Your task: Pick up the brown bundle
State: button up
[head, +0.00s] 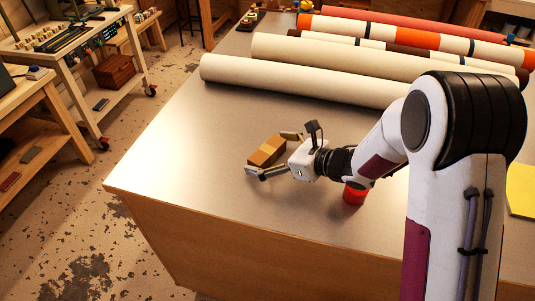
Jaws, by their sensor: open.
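The brown bundle (267,151) is a small blocky thing in tan and brown, lying on the grey metal tabletop (190,150) near the middle of the head view. My gripper (270,153) is open, low over the table. One finger shows on the near-left side of the bundle and the other on its far-right side, so the bundle sits between the fingertips. I cannot tell whether either finger touches it. The bundle's right end is close to the gripper's white body.
A red cylinder (355,193) stands under my forearm. Long pale rolls (300,82) and striped rolls (400,36) lie across the back of the table. A yellow sheet (521,189) is at the right. The tabletop left of the bundle is clear up to the edge.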

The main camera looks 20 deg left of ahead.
aim_at(267, 149)
jog(key=c, duration=1.2)
jog(key=shift+r, duration=0.15)
jog(key=shift+r, duration=4.9)
